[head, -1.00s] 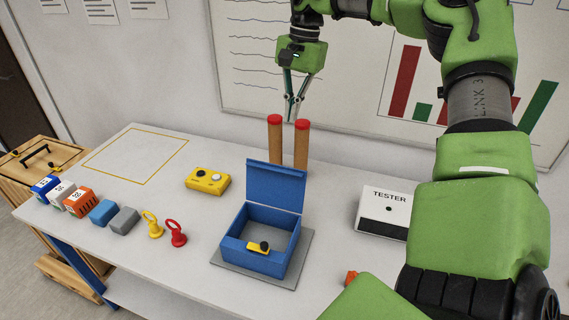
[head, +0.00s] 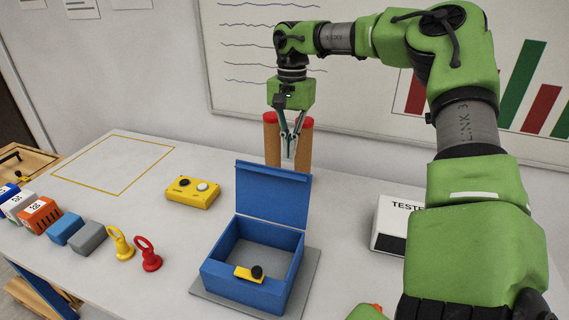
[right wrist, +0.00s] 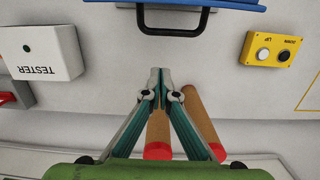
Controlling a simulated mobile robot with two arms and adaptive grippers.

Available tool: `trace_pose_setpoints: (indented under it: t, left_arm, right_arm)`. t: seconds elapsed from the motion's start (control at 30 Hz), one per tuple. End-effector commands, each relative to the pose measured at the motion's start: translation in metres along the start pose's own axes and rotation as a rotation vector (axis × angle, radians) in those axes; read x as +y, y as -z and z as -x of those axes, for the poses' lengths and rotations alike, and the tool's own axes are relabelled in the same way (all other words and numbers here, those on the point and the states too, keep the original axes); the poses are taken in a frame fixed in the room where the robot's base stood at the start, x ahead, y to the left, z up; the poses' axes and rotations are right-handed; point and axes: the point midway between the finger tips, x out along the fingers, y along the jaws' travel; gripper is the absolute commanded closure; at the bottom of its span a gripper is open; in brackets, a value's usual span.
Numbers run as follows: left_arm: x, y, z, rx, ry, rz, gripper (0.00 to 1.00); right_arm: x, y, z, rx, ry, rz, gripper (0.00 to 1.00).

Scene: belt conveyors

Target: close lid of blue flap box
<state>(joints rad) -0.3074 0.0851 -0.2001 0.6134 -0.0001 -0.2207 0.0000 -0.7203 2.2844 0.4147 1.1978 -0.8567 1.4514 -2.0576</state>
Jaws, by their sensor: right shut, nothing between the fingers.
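The blue flap box (head: 236,292) stands on a grey plate on the table in the head view. Its lid (head: 272,195) is raised upright at the back, and the box looks empty inside. A yellow latch with a black knob (head: 250,273) is on its front. My right gripper (head: 288,153) is shut and empty, pointing down just behind and above the lid's top edge. In the right wrist view, the gripper (right wrist: 159,72) is apart from the lid, whose blue edge (right wrist: 240,4) and black handle (right wrist: 172,30) show at the top. My left gripper is not in view.
Two brown cylinders with red tops (head: 271,140) stand close behind the gripper. A yellow button box (head: 193,192) is left of the box, and a white tester (head: 389,225) is to the right. Coloured blocks (head: 66,228) and a red ring piece (head: 147,254) lie at left.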

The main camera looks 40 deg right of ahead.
Motion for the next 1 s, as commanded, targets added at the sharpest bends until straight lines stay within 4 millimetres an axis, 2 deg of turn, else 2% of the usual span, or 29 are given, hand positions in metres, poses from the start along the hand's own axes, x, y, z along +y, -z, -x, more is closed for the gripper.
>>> trace_pose_setpoints:
  t: [0.2,0.27,0.5,1.0]
  left_arm:
    - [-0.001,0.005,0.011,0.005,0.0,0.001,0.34]
    - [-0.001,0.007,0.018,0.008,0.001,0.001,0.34]
    - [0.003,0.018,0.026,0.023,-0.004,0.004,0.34]
    - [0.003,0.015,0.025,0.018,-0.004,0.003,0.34]
  right_arm:
    - [0.001,-0.001,-0.045,-0.004,-0.002,-0.001,1.0]
    - [-0.001,-0.013,-0.034,-0.001,0.003,0.003,1.0]
    - [0.0,-0.034,-0.029,0.0,0.001,0.0,1.0]
    - [0.001,-0.036,-0.029,0.005,0.002,-0.002,1.0]
